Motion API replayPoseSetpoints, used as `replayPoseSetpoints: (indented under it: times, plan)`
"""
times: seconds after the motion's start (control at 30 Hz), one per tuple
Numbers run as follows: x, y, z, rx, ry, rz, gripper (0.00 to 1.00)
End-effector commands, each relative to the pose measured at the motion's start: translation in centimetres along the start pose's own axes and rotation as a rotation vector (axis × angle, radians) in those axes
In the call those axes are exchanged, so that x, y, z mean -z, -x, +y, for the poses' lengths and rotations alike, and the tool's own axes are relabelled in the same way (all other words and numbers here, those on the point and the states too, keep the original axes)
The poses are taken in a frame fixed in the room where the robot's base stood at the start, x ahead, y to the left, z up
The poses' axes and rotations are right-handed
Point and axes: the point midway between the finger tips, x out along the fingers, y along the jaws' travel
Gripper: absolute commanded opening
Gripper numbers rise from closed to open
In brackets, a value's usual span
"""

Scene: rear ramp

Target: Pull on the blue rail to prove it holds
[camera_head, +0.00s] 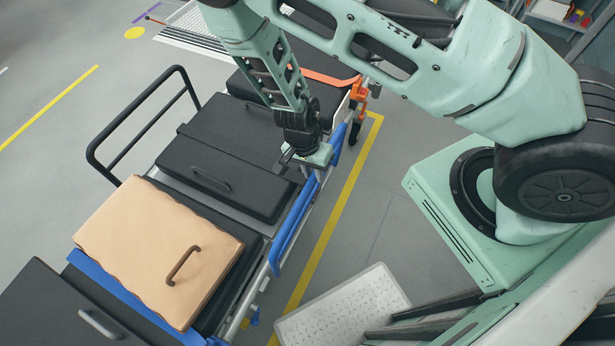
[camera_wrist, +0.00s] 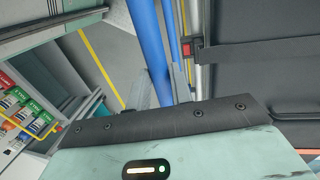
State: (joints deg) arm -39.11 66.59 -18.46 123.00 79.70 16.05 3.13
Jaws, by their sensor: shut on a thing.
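The blue rail (camera_head: 292,226) runs along the right side of a stretcher with black padded sections (camera_head: 225,170). In the wrist view the blue rail (camera_wrist: 149,42) comes down from the top between the fingers. My gripper (camera_head: 302,165) is at the rail's upper part in the head view, pointing down. In the wrist view my gripper (camera_wrist: 160,90) is shut on the rail, a finger on each side. The exact contact is partly hidden by the gripper body.
A beige pad (camera_head: 150,250) with a dark handle lies on the stretcher's near part. A black side rail (camera_head: 135,130) stands up on its left. A light textured step plate (camera_head: 345,312) lies on the floor at the right.

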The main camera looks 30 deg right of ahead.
Motion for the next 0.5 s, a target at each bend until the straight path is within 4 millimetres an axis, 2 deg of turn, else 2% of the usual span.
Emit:
replayPoseSetpoints:
  times: [0.5]
  plan:
    - [0.02, -0.18, 0.75, -0.010, -0.001, 0.000, 0.00]
